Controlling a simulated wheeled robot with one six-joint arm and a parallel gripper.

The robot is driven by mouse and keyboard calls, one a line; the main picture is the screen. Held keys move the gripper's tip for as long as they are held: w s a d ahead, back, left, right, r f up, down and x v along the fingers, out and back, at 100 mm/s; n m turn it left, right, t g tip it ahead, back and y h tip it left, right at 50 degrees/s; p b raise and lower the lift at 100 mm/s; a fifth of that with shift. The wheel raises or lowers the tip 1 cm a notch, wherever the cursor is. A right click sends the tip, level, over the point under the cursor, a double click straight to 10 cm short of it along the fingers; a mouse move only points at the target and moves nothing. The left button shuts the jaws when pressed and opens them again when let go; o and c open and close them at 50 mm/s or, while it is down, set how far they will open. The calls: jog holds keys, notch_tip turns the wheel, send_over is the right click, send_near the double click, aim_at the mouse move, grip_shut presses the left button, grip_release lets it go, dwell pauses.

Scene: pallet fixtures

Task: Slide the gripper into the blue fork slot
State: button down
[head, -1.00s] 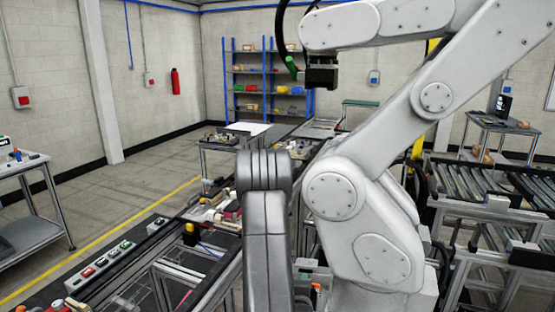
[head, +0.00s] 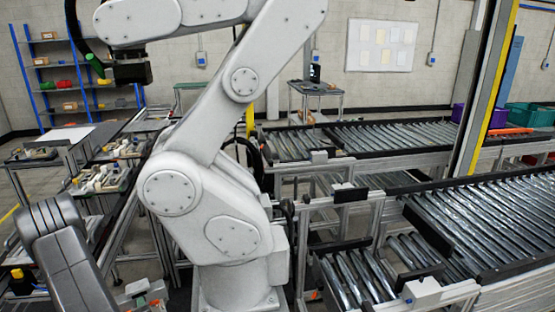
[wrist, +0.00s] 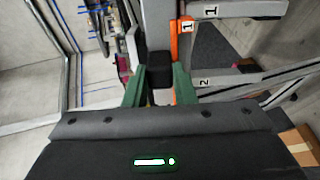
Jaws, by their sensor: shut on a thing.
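My gripper (wrist: 159,90) shows in the wrist view, with two green fingers beyond its dark body. It is shut on a small black block (wrist: 159,68) between the fingers. Just beyond the fingers is an upright grey and orange fixture (wrist: 181,48) with a label "1". Grey bars marked "1" and "2" reach to the right of it. I cannot make out a blue fork slot in either view.
In the head view a large white robot arm (head: 235,155) stands mid-picture. Roller conveyors (head: 480,220) fill the right. Blue shelves (head: 85,75) stand at the back left, with cluttered benches (head: 100,175) in front. A cardboard box (wrist: 298,145) shows at the wrist view's right.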

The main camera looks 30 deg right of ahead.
aim_at(138, 293)
jog(key=shift+w+r, duration=0.15)
jog(key=shift+w, duration=0.05)
jog(key=shift+w+r+b, duration=0.15)
jog(key=shift+w+b, duration=0.15)
jog(key=shift+b, duration=0.25)
jog(key=shift+w+r+b, duration=0.95)
jog(key=shift+w, duration=0.15)
jog(key=shift+w+r, duration=0.35)
jog(key=shift+r, duration=0.1)
jog(key=shift+f, duration=0.1)
